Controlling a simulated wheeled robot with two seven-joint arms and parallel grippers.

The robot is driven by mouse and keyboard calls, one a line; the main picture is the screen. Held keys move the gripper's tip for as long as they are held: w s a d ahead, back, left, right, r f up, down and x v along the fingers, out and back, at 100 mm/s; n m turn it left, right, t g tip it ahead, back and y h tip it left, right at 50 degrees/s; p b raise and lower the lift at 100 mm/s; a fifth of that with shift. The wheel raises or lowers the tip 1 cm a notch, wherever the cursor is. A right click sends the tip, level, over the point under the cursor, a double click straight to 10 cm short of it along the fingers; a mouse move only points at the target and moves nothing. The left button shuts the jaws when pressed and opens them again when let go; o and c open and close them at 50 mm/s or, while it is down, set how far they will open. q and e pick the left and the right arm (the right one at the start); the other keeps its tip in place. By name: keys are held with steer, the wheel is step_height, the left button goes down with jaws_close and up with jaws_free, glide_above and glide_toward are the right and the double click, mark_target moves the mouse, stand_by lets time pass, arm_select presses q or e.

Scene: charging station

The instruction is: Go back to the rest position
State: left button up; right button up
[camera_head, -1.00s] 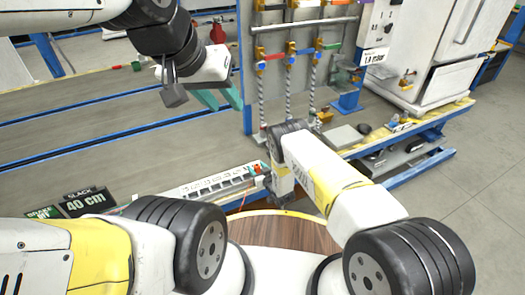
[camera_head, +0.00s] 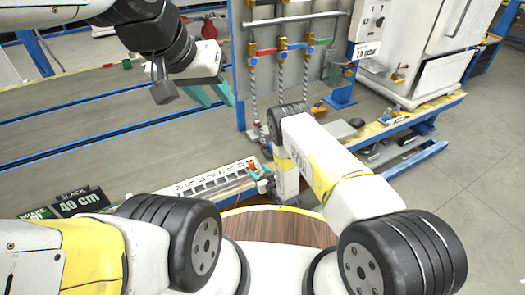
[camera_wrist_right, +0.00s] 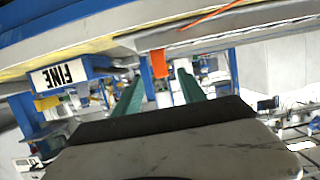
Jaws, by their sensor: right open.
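My left gripper (camera_head: 211,96) is at the upper left in the head view, over the grey table (camera_head: 80,130). Its two teal fingers are apart and I see nothing between them. My right arm bends down beside the table's front edge. In the right wrist view my right gripper (camera_wrist_right: 158,82) shows two teal fingers spread apart and nothing held. An orange part (camera_wrist_right: 159,63) appears between them in the picture, but I cannot tell its distance.
A long white strip with slots (camera_head: 212,180) lies at the table's front edge, left of my right arm. A panel with hoses and valves (camera_head: 290,70) stands behind that arm. A white cabinet (camera_head: 425,50) is at the right. Grey floor is clear at far right.

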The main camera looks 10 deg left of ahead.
steer(key=w+d+r+m+h, duration=0.1)
steer(key=w+d+r+h, duration=0.15)
steer(key=w+r, duration=0.45)
steer(key=w+d+r+m+h, duration=0.1)
steer(key=w+d+r, duration=0.2)
steer(key=r, duration=0.8)
steer(key=s+d+r+m+g+h, duration=0.1)
steer(key=d+r, duration=0.3)
steer(key=r, duration=0.6)
steer(key=s+d+r+m+g+h, duration=0.15)
steer(key=d+r, duration=0.25)
steer(key=r, duration=0.6)
steer(key=s+d+r+m+g, duration=0.1)
steer(key=s+d+r, duration=0.4)
steer(key=s+r, duration=0.6)
steer(key=s+d+r+m+g, duration=0.1)
steer(key=s+d+r, duration=0.4)
steer(key=s, duration=0.9)
steer(key=s+r+g, duration=0.1)
steer(key=s, duration=1.2)
steer(key=shift+d+r, duration=0.35)
steer(key=shift+s+f+g, duration=0.1)
steer(key=shift+s+g, duration=0.15)
steer(key=shift+s, duration=0.25)
steer(key=shift+c, duration=0.3)
